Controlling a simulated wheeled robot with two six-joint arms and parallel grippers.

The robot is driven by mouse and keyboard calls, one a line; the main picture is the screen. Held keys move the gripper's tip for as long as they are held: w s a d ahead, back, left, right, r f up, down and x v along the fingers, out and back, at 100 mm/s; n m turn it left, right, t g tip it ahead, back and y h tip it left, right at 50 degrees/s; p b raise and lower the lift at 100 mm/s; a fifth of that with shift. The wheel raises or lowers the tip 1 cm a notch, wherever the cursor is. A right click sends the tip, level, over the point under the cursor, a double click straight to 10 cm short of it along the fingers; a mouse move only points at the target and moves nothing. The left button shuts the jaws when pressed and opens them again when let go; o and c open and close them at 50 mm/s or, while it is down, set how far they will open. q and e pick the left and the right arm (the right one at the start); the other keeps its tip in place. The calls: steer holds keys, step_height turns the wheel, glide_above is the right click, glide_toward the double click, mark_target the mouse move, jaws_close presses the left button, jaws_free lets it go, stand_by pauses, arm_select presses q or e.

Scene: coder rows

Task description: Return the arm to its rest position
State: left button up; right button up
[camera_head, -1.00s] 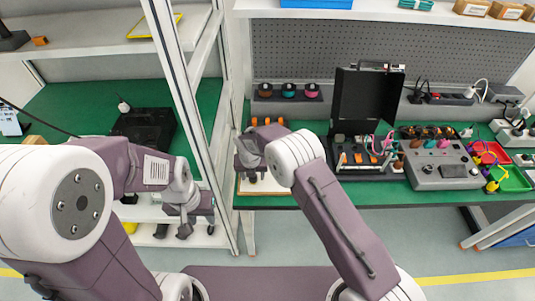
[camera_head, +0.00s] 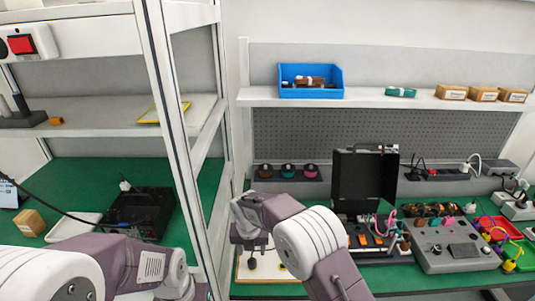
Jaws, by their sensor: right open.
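My right arm comes up from the bottom middle, and its gripper (camera_head: 252,257) points down in front of a pale board (camera_head: 284,283) on the green bench. Its jaws are small in the picture, stand apart and hold nothing that I can see. My left arm (camera_head: 85,268) shows at the lower left, cut off by the bottom edge. Its wrist (camera_head: 178,270) is near the shelf post, and its fingers are out of the picture.
A white shelf post (camera_head: 172,130) stands between the arms. An open black case (camera_head: 364,178) and a grey control box (camera_head: 447,246) stand on the bench to the right. A blue bin (camera_head: 310,90) sits on the upper shelf.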

steer(key=w+d+r+m+t, duration=0.1)
steer(key=w+d+r+m, duration=0.2)
steer(key=d+r, duration=0.6)
steer(key=s+d+r+m, duration=0.1)
steer(key=s+d+m, duration=0.45)
steer(key=d, duration=0.35)
steer(key=s+d+f+m+g, duration=0.1)
steer(key=s+d+f+m, duration=0.1)
steer(key=s+m, duration=0.7)
steer(key=s+d+f+m+g, duration=0.1)
steer(key=s+d+f+m, duration=0.2)
steer(key=s+m, duration=0.7)
steer(key=f+m, duration=0.1)
steer(key=m, duration=0.8)
steer(key=shift+s, duration=0.2)
